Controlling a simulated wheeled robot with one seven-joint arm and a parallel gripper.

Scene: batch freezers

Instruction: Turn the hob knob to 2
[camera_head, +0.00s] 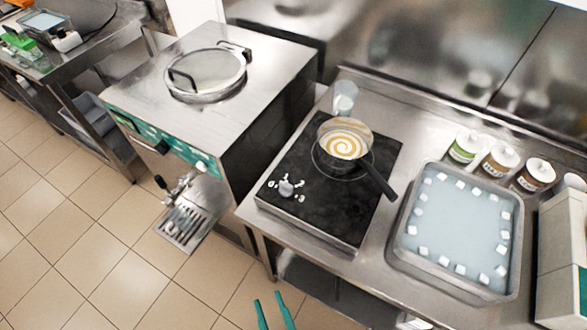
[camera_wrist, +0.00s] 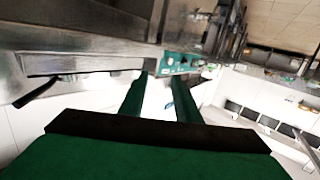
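The black hob (camera_head: 325,217) stands on the steel counter in the head view. Its grey knob (camera_head: 286,188) sits at the hob's front left corner, with white marks 0, 1, 2 and 3 around it. I cannot tell for sure which mark the knob points to. A saucepan (camera_head: 344,146) with a cream and brown swirl inside stands on the hob's ring, its black handle reaching to the lower right. My gripper (camera_head: 270,302) shows two green fingers, apart and empty, at the bottom edge, below and well away from the knob. The wrist view also shows both fingers (camera_wrist: 158,85) spread; the knob is not seen there.
A batch freezer (camera_head: 215,100) stands left of the hob. A clear cup (camera_head: 345,97) is behind the saucepan. A steel tray of ice water (camera_head: 408,238) lies to the right, with several lidded jars (camera_head: 500,160) behind it. Open tiled floor (camera_head: 110,245) lies in front.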

